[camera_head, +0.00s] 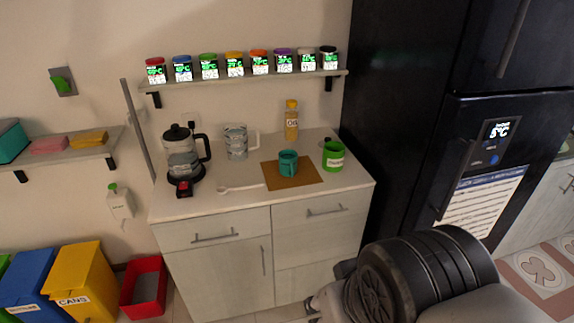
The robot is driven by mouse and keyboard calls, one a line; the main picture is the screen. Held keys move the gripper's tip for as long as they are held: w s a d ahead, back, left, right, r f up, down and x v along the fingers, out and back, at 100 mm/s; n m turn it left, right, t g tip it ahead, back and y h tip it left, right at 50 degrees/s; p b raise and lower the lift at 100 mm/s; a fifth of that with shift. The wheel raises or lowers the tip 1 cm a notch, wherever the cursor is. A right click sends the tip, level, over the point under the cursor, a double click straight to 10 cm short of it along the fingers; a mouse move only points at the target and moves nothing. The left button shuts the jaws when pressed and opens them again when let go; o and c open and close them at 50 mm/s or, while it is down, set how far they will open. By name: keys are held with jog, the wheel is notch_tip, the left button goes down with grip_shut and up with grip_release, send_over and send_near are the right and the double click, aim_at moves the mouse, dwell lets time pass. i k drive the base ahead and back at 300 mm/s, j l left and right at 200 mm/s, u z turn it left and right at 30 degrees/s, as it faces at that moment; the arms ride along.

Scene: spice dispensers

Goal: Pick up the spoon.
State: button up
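A white spoon (240,188) lies on the light countertop (220,208), in front of the clear measuring jug and left of the brown board. It is pale against the counter and its outline is faint. My arm's dark, rounded links fill the lower right, in front of the fridge and the cabinet's right end. A small part of my arm's end shows at its left edge near the floor, but the fingertips cannot be made out. It is well apart from the spoon.
A teal mug (288,162) stands on a brown board (305,175). Around the counter are a green container (333,155), an oil bottle (291,122), a measuring jug (237,143) and a coffee maker (181,160). A spice shelf (215,81) hangs above. A black fridge (405,120) stands right.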

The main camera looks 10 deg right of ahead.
aim_at(221, 190)
jog(key=i+j+u, duration=0.15)
jog(key=i+j, duration=0.15)
jog(key=i, duration=0.2)
jog(key=i+j+u, duration=0.15)
jog(key=i, duration=0.35)
jog(key=i+j+u, duration=0.15)
jog(key=i, duration=0.4)
